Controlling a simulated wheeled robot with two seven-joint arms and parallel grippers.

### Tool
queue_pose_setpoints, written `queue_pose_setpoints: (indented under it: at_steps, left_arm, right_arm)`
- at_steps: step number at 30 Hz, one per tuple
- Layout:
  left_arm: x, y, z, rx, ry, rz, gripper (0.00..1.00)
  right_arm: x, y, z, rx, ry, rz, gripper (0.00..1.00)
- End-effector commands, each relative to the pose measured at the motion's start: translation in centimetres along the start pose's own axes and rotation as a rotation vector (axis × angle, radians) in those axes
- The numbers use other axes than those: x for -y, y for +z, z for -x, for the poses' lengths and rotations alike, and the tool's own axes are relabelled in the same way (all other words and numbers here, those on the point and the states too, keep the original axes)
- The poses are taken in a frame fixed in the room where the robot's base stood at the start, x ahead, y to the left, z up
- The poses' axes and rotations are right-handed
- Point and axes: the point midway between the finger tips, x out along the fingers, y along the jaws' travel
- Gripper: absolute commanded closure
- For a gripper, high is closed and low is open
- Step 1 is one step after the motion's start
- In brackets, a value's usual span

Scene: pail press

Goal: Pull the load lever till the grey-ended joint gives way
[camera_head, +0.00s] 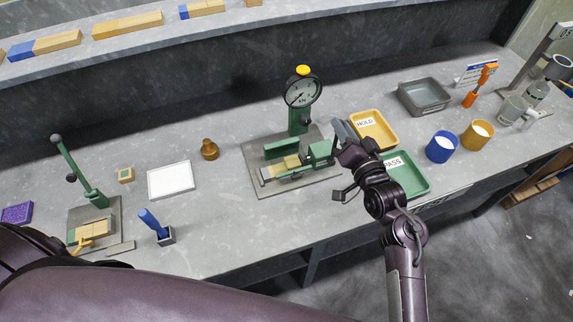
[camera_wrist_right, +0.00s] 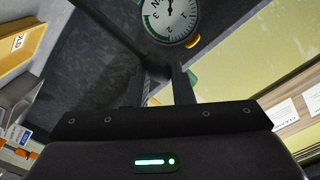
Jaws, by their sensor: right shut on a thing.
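The green test press (camera_head: 299,122) stands mid-bench on a grey plate, with a round kN dial (camera_head: 302,90) on its column. A wooden joint (camera_head: 286,164) lies in its bed; its left end looks pale grey, and it looks whole. My right gripper (camera_head: 342,131) is at the press's right side, shut on what appears to be the load lever, which is mostly hidden by the gripper. In the right wrist view the fingers (camera_wrist_right: 165,85) close around a dark, blurred part below the dial (camera_wrist_right: 170,17). My left gripper is out of view.
A yellow HOLD tray (camera_head: 378,124) and a green PASS tray (camera_head: 412,180) sit right of the press, close to my right arm. Blue (camera_head: 441,147) and yellow cups (camera_head: 476,135) stand further right. A second green lever device (camera_head: 85,180) stands at left.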

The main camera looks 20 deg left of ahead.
Motion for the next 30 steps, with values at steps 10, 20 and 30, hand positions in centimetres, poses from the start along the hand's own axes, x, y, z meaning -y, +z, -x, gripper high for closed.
queue_pose_setpoints:
  at_steps: [10,20,30]
  left_arm:
    - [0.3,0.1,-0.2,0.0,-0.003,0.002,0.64]
    - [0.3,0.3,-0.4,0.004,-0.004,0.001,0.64]
    - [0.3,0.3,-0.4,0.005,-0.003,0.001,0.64]
  right_arm:
    - [-1.1,0.5,0.1,0.021,0.008,-0.004,0.92]
    - [-3.0,-0.8,0.2,0.019,0.012,-0.004,0.92]
    - [-3.0,-0.8,0.2,0.018,0.011,-0.005,0.92]
